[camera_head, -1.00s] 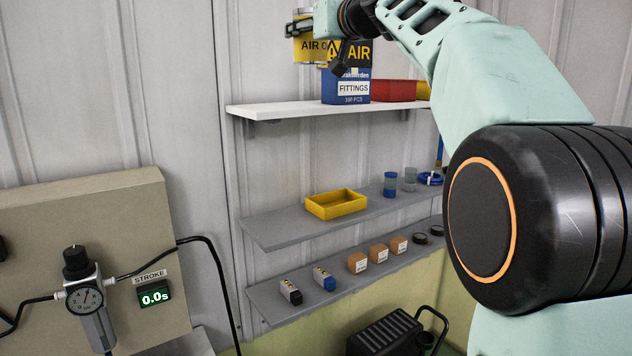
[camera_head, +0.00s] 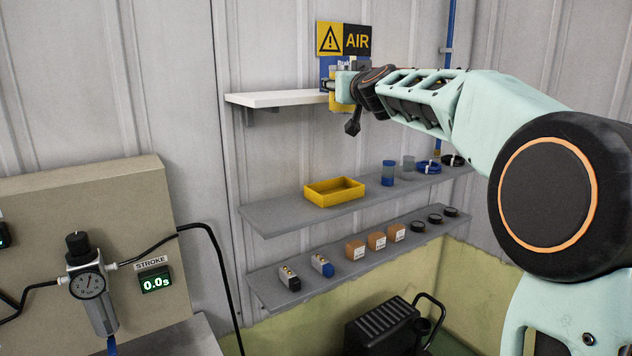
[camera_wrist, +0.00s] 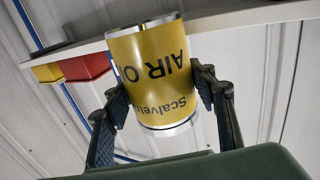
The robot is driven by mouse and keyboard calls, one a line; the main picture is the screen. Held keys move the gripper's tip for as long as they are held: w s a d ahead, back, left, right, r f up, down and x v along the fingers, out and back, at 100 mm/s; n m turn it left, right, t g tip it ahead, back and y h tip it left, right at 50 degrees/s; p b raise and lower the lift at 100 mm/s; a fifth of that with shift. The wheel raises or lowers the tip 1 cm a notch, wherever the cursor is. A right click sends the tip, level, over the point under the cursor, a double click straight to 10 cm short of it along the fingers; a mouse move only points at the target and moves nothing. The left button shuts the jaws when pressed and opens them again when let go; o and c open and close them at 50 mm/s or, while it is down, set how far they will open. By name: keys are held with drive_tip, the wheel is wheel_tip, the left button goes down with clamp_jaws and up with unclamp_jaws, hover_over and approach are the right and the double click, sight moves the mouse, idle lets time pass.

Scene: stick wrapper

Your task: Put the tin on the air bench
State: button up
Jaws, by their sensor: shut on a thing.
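The tin is a yellow cylinder with silver rims and "AIR O..." lettering, seen upside down in the wrist view (camera_wrist: 155,75). My gripper (camera_wrist: 160,92) is shut on it, one finger on each side. In the head view the tin (camera_head: 336,102) is mostly hidden by my gripper (camera_head: 345,88), in front of the white upper shelf. At the left stands a beige panel (camera_head: 60,220) with a pressure gauge and a STROKE display reading 0.0s. A grey surface (camera_head: 190,338), likely the air bench's top, shows partly below it.
The white upper shelf (camera_head: 270,98) is close behind the tin; red (camera_wrist: 85,68) and yellow (camera_wrist: 47,73) bins show there. Lower grey shelves hold a yellow tray (camera_head: 334,192), jars and small boxes. A black hose (camera_head: 218,260) hangs beside the panel. A black machine (camera_head: 385,328) stands below.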

drive_tip(key=s+d+f+m+h, duration=0.1)
drive_tip(key=d+f+m+h, duration=0.3)
drive_tip(key=f, duration=0.8)
drive_tip(key=s+d+f+h, duration=0.15)
drive_tip(key=d+f, duration=0.45)
drive_tip(key=f, duration=0.7)
drive_tip(key=s+a+f+n+y, duration=0.2)
drive_tip(key=s+a+f, duration=0.1)
drive_tip(key=s+f, duration=1)
drive_tip(key=shift+s+f+y, duration=0.15)
drive_tip(key=shift+s+y, duration=0.2)
drive_tip(key=shift+s, duration=0.55)
drive_tip(key=shift+w, duration=0.2)
